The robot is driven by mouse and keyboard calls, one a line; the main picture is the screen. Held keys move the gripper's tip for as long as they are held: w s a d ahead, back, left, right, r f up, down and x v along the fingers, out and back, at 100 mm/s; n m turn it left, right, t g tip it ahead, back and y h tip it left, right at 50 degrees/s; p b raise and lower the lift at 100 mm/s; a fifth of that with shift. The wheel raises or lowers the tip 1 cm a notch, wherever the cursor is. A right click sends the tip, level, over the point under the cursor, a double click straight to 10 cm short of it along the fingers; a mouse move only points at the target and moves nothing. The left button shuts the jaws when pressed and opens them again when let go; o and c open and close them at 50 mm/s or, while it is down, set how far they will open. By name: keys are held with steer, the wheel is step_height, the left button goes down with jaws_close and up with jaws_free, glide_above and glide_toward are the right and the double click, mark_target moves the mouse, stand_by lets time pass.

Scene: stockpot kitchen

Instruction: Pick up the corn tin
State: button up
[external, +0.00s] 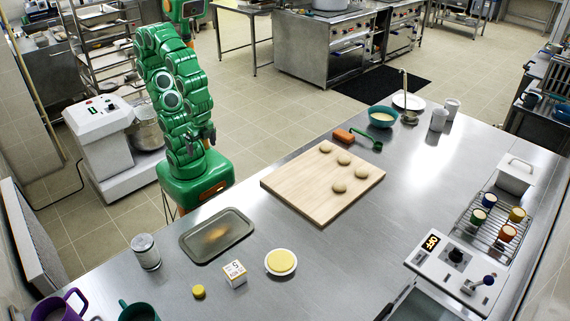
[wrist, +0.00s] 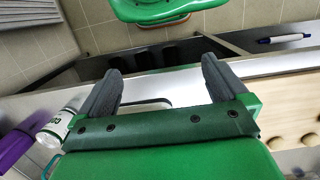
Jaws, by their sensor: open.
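A white tin with green lettering that starts "CO" (wrist: 58,127) is at the left of the wrist view, beside my left finger. It looks to be the corn tin. In the external view a grey-looking cylinder (external: 146,254) stands upright on the near left of the counter, left of the tray; it is probably the same tin, but its label cannot be read there. My gripper (wrist: 160,86) is open, with nothing between its fingers. In the external view my gripper (external: 208,134) is close to my folded arm, beyond the counter's edge and well away from the tin.
A metal tray (external: 200,250) lies right of the cylinder. A purple mug (external: 72,300) and a teal mug (external: 138,312) stand near it. A small box (external: 234,275), a yellow-topped dish (external: 281,262) and a dough board (external: 290,192) are further right.

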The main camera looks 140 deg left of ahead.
stand_by(0.4)
steer(key=n+h, duration=1.3)
steer(key=n, duration=0.3)
glide_toward(139, 246)
step_height(139, 246, down, 3)
steer(key=s+d, duration=0.1)
steer(key=s, duration=0.1)
steer(key=shift+g, duration=0.3)
steer(key=shift+w+d+r+x, duration=0.1)
steer(key=shift+w+x, duration=0.05)
steer(key=shift+x, duration=1.2)
steer(key=shift+w+d+r+x, duration=0.1)
steer(key=shift+r+x, duration=0.05)
steer(key=shift+x, duration=1.25)
steer(key=shift+w+d+r+x, duration=0.1)
steer(key=shift+w+x, duration=0.05)
steer(key=shift+x, duration=1.2)
steer(key=shift+a, duration=0.1)
steer(key=c, duration=1.3)
steer(key=shift+o, duration=0.2)
